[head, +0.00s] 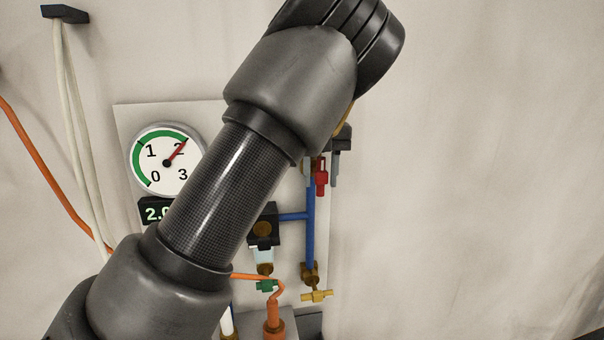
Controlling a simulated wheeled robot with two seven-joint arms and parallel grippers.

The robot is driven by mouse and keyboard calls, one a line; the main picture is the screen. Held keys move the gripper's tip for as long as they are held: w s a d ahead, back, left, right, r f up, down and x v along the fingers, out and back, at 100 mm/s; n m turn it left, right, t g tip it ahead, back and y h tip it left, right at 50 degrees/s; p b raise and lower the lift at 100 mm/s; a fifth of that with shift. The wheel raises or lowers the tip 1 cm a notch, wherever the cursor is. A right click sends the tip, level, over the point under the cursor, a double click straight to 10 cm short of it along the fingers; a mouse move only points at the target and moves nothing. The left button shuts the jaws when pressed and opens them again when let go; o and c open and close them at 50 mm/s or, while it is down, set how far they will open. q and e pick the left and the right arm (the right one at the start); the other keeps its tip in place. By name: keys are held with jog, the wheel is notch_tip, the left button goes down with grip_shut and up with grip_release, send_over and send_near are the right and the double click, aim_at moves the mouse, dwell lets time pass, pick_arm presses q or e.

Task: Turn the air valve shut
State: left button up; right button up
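A red valve handle (321,178) shows beside the upper end of a blue pipe (310,230) on the wall panel, pointing downward. My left arm crosses the view from lower left to upper middle and hides much of the panel. My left gripper (322,172) is partly hidden behind its own wrist. Its grey fingers point down on either side of the red handle, with a small gap showing at the right finger. I cannot tell whether the left finger touches the handle. The valve body is hidden. My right gripper is not in view.
A round gauge (166,162) has its red needle near 2, above a partly hidden digital display (154,212). A yellow tap (316,296) and a green tap (266,286) sit lower down. An orange hose (40,155) and pale cables (75,130) hang at left. The right wall is bare.

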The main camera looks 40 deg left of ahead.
pick_arm(q)
grip_shut()
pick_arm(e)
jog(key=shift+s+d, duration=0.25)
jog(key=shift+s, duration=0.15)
